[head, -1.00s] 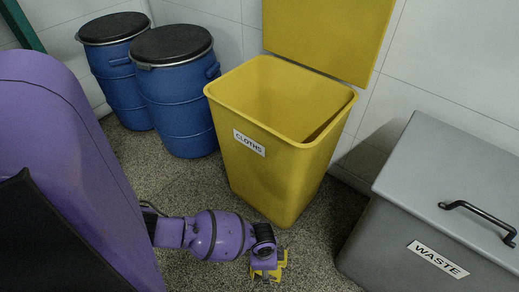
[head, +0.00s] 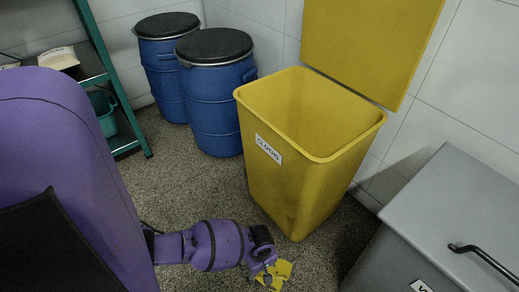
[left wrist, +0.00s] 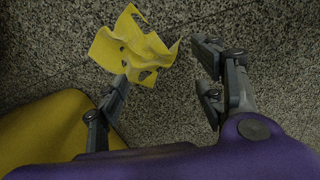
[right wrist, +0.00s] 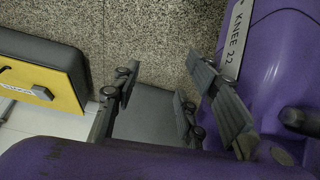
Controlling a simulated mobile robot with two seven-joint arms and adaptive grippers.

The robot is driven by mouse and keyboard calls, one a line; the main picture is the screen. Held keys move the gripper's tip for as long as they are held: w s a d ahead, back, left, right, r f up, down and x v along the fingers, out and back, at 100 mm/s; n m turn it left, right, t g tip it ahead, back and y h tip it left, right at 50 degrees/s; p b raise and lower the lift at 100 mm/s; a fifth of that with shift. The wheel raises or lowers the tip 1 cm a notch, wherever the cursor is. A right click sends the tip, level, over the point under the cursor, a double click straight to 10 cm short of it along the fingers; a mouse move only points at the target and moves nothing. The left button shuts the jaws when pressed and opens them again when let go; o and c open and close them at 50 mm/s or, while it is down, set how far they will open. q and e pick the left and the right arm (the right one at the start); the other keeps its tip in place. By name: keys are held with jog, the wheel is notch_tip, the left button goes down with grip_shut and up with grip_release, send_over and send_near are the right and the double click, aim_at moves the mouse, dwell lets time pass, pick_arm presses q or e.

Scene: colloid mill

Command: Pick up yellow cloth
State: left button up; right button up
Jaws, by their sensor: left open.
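The crumpled yellow cloth (head: 284,270) lies on the speckled floor in front of the yellow bin, partly hidden by my left gripper (head: 266,270) in the head view. In the left wrist view the cloth (left wrist: 138,50) shows holes and raised folds. It lies beyond the fingertips, nearer the left finger. My left gripper (left wrist: 162,62) is open, its fingers wide apart with nothing held. My right gripper (right wrist: 160,75) is open and empty in the right wrist view, beside a purple part of my body, away from the cloth.
The open yellow bin (head: 292,190), labelled CLOTHS, stands just behind the cloth. Two blue drums (head: 213,110) stand at the back. A green shelf (head: 100,70) is at left, a grey lidded box (head: 440,220) at right. Floor between drums and my arm is clear.

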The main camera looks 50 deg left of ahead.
pick_arm(q)
notch_tip(320, 180, down, 7)
jog(key=b, duration=0.7)
jog(key=shift+f, duration=0.15)
jog(key=shift+d+f+b, duration=0.1)
jog(key=shift+f+b, duration=0.4)
jog(key=shift+f, duration=0.75)
pick_arm(e)
notch_tip(320, 180, down, 7)
jog(key=w, duration=0.1)
jog(key=shift+w+d+n, duration=0.15)
jog(key=shift+d+n, duration=0.2)
jog(key=shift+n, duration=0.05)
jog(key=shift+f, duration=0.15)
pick_arm(q)
jog(key=shift+f, duration=0.1)
